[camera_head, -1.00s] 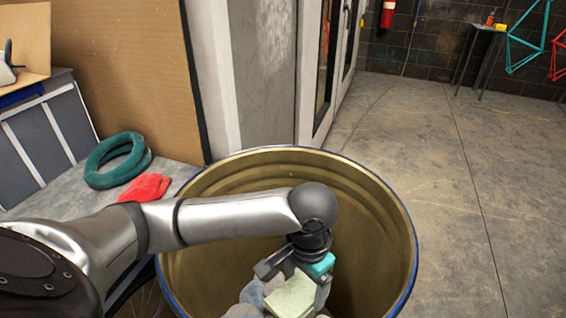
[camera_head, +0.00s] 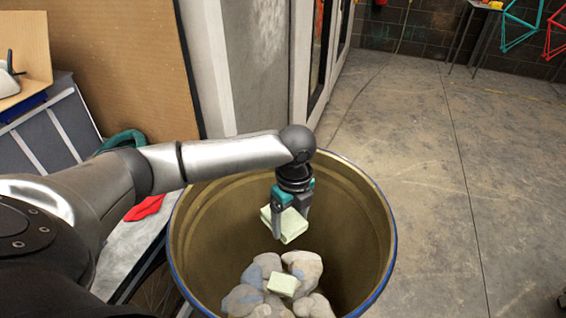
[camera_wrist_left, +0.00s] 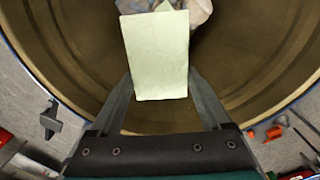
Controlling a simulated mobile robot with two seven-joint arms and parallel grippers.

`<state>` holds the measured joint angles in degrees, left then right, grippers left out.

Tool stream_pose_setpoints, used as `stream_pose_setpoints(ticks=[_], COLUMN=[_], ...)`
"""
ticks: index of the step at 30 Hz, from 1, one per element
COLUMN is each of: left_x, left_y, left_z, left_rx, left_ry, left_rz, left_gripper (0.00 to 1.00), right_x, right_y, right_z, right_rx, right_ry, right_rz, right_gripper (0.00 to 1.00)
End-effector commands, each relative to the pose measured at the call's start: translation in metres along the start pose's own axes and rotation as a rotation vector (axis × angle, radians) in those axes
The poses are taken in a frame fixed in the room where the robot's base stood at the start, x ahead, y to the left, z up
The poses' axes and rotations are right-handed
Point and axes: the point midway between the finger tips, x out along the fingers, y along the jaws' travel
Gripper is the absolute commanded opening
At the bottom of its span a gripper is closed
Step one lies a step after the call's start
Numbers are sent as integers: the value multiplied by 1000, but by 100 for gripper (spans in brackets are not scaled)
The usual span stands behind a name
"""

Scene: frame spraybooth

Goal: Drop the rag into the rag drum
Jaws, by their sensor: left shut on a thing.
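My left gripper (camera_head: 290,222) is shut on a pale green folded rag (camera_head: 290,232). It holds the rag inside the mouth of the rag drum (camera_head: 349,186), above the drum's contents and apart from them. The drum is a large round container, tan inside with a blue rim. In the left wrist view the rag (camera_wrist_left: 157,56) lies between the two fingers, with the drum's inner wall (camera_wrist_left: 255,60) behind it. My right gripper is not in view.
Crumpled grey rags (camera_head: 303,266) and a small pale green folded piece (camera_head: 283,284) lie in the drum. A teal ring (camera_head: 124,140) and a red cloth (camera_head: 146,207) lie on the surface at the left, partly hidden by my arm. The floor at right is mostly clear.

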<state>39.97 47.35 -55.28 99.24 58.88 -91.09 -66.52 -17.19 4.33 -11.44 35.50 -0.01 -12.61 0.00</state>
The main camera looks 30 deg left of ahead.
Motion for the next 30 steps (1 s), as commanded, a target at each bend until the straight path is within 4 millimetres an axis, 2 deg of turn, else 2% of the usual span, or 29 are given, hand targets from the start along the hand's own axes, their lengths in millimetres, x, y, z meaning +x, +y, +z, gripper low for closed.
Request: stream_pose_setpoints(ticks=[1, 12, 16, 23, 30], left_x=[-12, -56, -68, -76, -69], left_y=[-3, -19, -23, -26, -27], left_z=[6, 43, 53, 62, 63], left_rx=[70, 651, 811, 959, 977], left_ry=[-2, -8, -12, -16, -17], left_rz=[-3, -20, -25, -31, -32], left_gripper=[28, 28, 28, 28, 28], right_x=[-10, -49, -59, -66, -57], right_y=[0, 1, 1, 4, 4], right_z=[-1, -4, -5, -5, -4], right_rx=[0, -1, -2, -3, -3], right_ry=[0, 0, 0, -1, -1], right_rz=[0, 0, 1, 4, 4], right_gripper=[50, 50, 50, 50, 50])
